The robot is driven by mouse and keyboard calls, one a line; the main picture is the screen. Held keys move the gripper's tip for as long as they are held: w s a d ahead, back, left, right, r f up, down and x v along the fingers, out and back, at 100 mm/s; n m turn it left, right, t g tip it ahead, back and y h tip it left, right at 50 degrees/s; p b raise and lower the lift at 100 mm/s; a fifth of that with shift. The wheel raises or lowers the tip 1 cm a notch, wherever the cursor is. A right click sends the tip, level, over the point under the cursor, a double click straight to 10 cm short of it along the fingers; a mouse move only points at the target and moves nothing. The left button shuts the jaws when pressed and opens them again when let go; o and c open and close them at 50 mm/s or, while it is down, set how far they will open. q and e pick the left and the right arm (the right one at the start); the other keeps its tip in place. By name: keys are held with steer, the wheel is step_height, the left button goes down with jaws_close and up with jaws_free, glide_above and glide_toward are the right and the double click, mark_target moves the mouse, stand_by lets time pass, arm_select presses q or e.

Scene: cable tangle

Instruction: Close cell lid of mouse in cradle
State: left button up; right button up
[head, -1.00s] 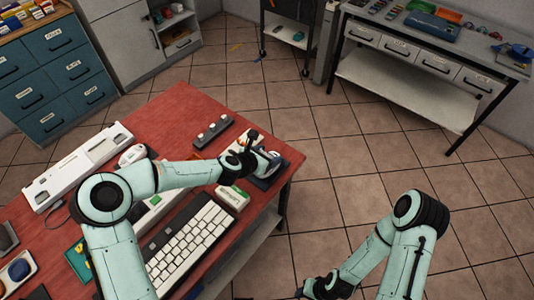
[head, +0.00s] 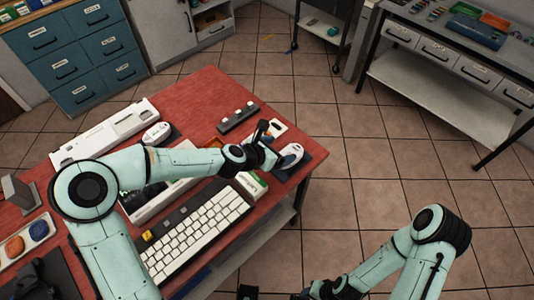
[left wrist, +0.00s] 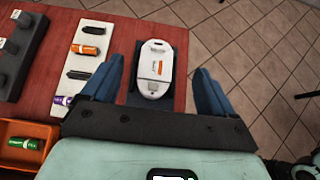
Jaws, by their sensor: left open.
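A white mouse (head: 291,156) lies in a dark cradle (head: 311,163) at the table's right corner. In the left wrist view the mouse (left wrist: 153,70) shows a small orange mark near its middle and lies lengthwise in the dark cradle (left wrist: 178,45). I cannot tell how its cell lid sits. My left gripper (head: 268,143) is open and empty. In the wrist view its blue fingers (left wrist: 158,80) stand on either side of the cradle, apart from the mouse. My right gripper (head: 272,293) is low at the bottom edge, mostly cut off, and its jaws are unclear.
A white tray (left wrist: 103,35) with several small cells lies left of the cradle. An orange bin (left wrist: 48,129) holds a green cell. A dark block with knobs (head: 238,117), a keyboard (head: 200,228) and another white mouse (head: 157,133) are also on the red table (head: 190,98).

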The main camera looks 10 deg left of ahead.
arm_select(q)
steer(key=b+v, duration=0.1)
steer(key=v, duration=0.5)
steer(key=shift+s+b, duration=0.25)
steer(key=shift+b, duration=0.15)
steer(key=shift+a+r, duration=0.1)
steer(key=shift+r, duration=0.05)
